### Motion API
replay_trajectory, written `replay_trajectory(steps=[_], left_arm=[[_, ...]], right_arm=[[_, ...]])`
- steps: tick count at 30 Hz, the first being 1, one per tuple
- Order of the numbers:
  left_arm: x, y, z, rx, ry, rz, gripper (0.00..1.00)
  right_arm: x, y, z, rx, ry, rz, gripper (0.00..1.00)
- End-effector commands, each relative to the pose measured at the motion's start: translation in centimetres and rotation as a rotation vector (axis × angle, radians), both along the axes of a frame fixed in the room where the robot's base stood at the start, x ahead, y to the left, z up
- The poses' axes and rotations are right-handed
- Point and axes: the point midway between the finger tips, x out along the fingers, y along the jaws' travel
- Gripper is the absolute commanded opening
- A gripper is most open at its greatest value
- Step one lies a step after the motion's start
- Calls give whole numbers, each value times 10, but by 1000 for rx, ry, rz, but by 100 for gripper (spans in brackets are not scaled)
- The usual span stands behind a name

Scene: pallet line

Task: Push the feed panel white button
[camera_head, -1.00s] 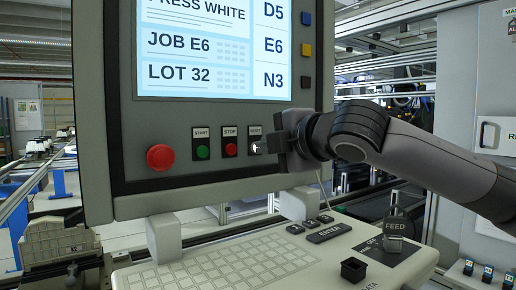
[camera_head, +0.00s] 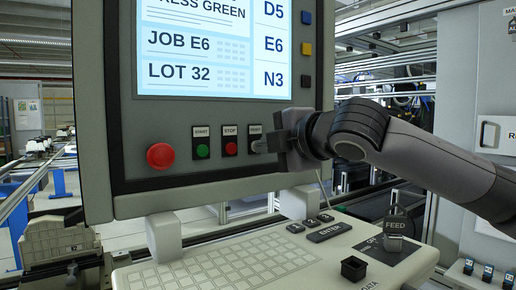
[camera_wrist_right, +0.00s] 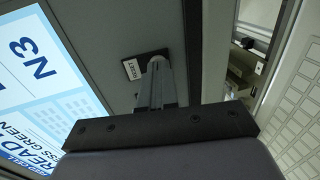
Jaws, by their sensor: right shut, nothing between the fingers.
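The white button (camera_head: 256,147) sits under a small label at the right end of the button row on the panel (camera_head: 230,178). It looks dull grey and is partly hidden by my right gripper (camera_head: 267,144). The gripper is shut and empty, its tips at the button. In the right wrist view the closed fingers (camera_wrist_right: 157,75) reach to the button beside its label (camera_wrist_right: 132,69); I cannot tell exact contact. The screen (camera_head: 215,55) reads "PRESS GREEN", "JOB E6" and "LOT 32". My left gripper is not in view.
A green button (camera_head: 202,152), a red button (camera_head: 230,150) and a larger red knob (camera_head: 160,156) are to the left on the panel. Below is a keyboard (camera_head: 215,265) with a FEED tag (camera_head: 396,226) at its right.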

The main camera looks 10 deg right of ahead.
Motion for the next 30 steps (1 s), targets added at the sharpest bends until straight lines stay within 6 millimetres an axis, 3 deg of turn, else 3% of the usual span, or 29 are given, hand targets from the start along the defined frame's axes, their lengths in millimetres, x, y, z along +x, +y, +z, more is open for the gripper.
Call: replay_trajectory(steps=[18, 30], left_arm=[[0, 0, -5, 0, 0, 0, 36], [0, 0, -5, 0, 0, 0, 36]], right_arm=[[-34, -13, 0, 1, -1, 0, 0], [-37, -14, 0, 0, 0, 0, 0]])
